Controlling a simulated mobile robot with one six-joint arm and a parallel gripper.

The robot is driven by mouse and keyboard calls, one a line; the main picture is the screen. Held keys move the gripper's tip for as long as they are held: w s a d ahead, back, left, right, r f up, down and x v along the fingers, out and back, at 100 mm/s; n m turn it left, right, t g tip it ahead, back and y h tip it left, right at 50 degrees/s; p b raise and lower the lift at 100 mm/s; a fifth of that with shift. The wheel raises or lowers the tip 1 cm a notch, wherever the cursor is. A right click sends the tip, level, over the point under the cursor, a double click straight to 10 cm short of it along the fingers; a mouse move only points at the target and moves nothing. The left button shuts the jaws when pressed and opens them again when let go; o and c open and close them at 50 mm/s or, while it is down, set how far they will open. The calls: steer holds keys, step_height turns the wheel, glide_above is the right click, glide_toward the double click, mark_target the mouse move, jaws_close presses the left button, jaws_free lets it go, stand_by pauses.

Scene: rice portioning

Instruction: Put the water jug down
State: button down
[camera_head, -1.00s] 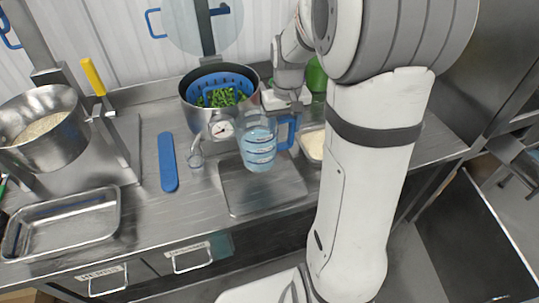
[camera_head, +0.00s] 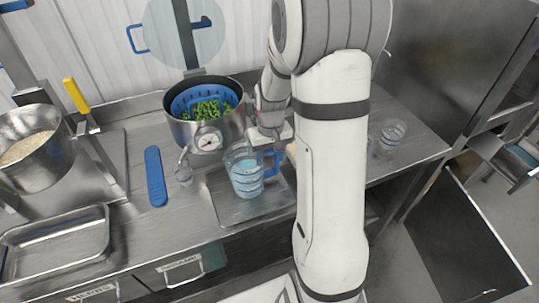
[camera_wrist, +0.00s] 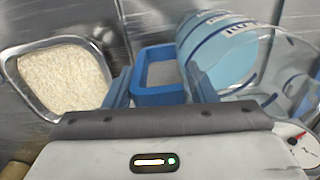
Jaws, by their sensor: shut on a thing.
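The clear water jug (camera_head: 245,178) with blue markings and bluish water is upright over the flat metal plate (camera_head: 228,211). Its base overlaps the plate in the head view; I cannot tell whether it touches. My gripper (camera_wrist: 158,88) is shut on the jug's blue handle (camera_wrist: 158,97), and the jug body (camera_wrist: 225,55) is at the right of the wrist view. In the head view my gripper is at the jug's right side, partly hidden by my arm.
A pot with a blue colander (camera_head: 180,105) of green vegetables stands behind the jug, with a round dial (camera_head: 207,140) in front. A rice tray (camera_wrist: 20,68) is beside the handle. A clear cup (camera_head: 390,137) stands right.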

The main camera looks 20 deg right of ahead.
steer(key=c, duration=0.6)
jaws_free()
